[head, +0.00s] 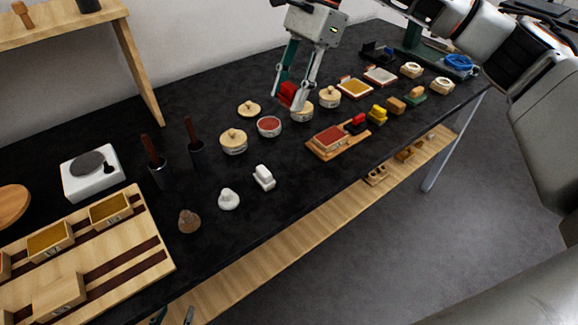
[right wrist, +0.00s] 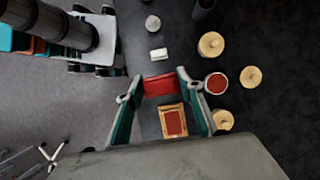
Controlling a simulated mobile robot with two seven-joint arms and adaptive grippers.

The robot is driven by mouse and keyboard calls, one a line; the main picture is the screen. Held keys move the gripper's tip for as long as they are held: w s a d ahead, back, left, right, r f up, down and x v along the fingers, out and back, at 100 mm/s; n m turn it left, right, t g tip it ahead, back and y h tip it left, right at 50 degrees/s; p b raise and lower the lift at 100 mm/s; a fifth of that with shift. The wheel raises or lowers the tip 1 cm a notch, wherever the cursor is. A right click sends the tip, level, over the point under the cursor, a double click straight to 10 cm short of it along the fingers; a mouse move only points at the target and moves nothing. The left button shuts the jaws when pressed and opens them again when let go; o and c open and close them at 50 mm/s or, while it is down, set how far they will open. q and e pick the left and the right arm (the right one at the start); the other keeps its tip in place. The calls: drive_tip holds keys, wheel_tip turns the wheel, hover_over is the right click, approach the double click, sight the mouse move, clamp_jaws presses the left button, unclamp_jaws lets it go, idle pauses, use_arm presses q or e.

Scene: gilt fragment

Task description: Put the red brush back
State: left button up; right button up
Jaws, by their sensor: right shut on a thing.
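A red block-like thing, which I take to be the red brush (head: 288,93), is held between the fingers of my right gripper (head: 293,100), above the black table. In the right wrist view the red brush (right wrist: 160,85) spans the gap between the fingertips. Below it in the head view, a wooden tray (head: 318,151) carries a box with a red pad (head: 331,137). A small red and black piece (head: 356,123) stands by the tray's far right end. My left gripper (head: 173,315) shows only its fingertips, apart, at the bottom edge, with nothing visible between them.

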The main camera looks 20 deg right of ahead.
wheel_tip(320, 180, down, 19)
drive_tip(key=shift+r, duration=0.15)
drive_tip(key=shift+f, duration=0.3)
drive_tip(key=shift+f, duration=0.15)
drive_tip(key=o, duration=1)
drive_tip(key=shift+o, duration=0.2)
